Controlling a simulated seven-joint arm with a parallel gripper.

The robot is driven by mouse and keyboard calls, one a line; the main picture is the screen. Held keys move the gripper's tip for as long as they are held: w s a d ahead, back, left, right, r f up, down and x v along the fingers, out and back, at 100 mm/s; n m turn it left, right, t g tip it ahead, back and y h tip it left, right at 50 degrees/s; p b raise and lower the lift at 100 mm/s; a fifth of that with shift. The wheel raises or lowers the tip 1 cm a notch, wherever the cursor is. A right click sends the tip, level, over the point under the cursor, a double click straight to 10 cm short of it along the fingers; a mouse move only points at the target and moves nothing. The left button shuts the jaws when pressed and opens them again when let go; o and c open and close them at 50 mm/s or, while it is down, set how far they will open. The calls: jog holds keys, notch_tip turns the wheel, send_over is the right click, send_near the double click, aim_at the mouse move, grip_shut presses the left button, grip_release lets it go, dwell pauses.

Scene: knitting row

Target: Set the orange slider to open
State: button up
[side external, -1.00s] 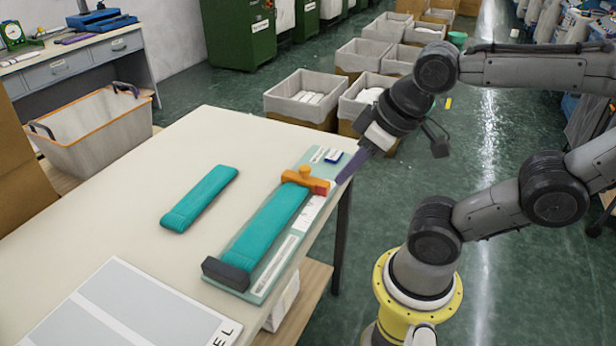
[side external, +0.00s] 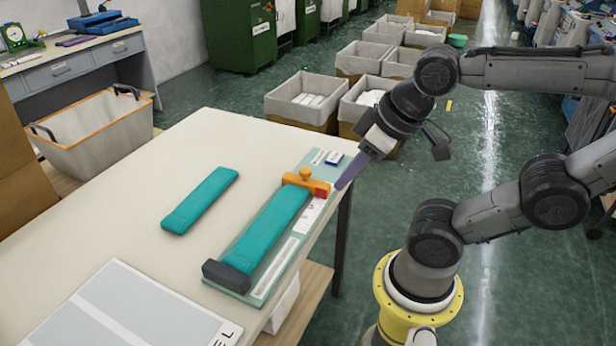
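The orange slider (side external: 305,181) sits across the far end of a teal strip (side external: 265,230) on a pale green board (side external: 262,288) near the table's right edge. It has a round knob on top and a red patch at its right end. My gripper (side external: 342,186) is just right of the slider's red end, pointing down and left. Its purple fingers look close together, but I cannot tell whether they are open or shut. I also cannot tell whether they touch the slider. A dark block (side external: 227,276) covers the strip's near end.
A second teal strip (side external: 199,200) lies loose on the white table (side external: 140,220). A grey and white panel (side external: 125,315) lies at the near left. A small blue and white piece (side external: 334,158) sits at the board's far end. The table's middle is mostly clear.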

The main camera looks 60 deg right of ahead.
jog(key=o, duration=0.7)
jog(key=shift+m+g, duration=0.3)
jog(key=shift+m, duration=0.6)
jog(key=w+r, duration=0.1)
jog(key=r, duration=0.1)
jog(key=w+d+r, duration=0.1)
jog(key=w+r, duration=0.1)
jog(key=shift+w+r, duration=0.1)
jog(key=shift+w, duration=0.05)
jog(key=shift+o, duration=0.4)
jog(key=w+d+r+m+g, duration=0.1)
jog(key=w+d+m, duration=0.1)
jog(key=w+d, duration=0.2)
jog(key=shift+w+r+m+g+h, duration=0.3)
jog(key=shift+w+r, duration=0.05)
jog(key=shift+w, duration=0.9)
jog(key=m+g, duration=0.3)
jog(key=m, duration=0.1)
send_over(305, 170)
notch_tip(305, 170, down, 9)
notch_tip(305, 170, down, 13)
jog(key=shift+r, duration=0.15)
grip_shut()
